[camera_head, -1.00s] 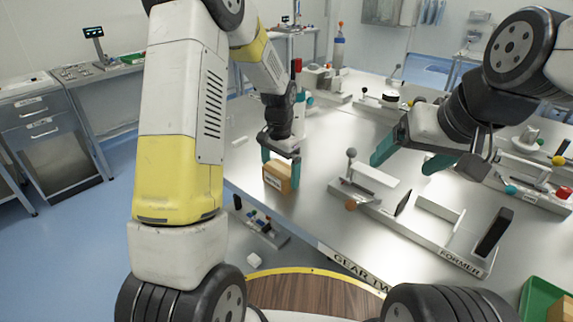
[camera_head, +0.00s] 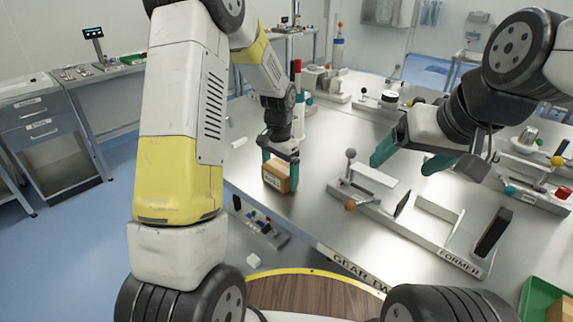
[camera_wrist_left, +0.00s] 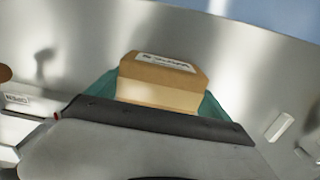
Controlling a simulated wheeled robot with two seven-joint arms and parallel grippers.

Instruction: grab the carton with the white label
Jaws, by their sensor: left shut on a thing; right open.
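The carton (camera_head: 279,177) is a small brown box with a white label on its front side. It is at the left front part of the steel table (camera_head: 310,215). My left gripper (camera_head: 280,166) is shut on it, with one teal finger on each side. In the left wrist view the carton (camera_wrist_left: 160,78) sits between the teal fingers, its white label showing on the top edge. I cannot tell whether its underside touches the table. My right gripper (camera_head: 415,165) is open and empty above the table, well to the right of the carton.
A fixture marked FORMER (camera_head: 440,235) with levers and plates stands right of the carton. A green tray (camera_head: 535,300) is at the lower right. A red-topped bottle (camera_head: 298,80) stands behind my left gripper. The table's left front is mostly clear.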

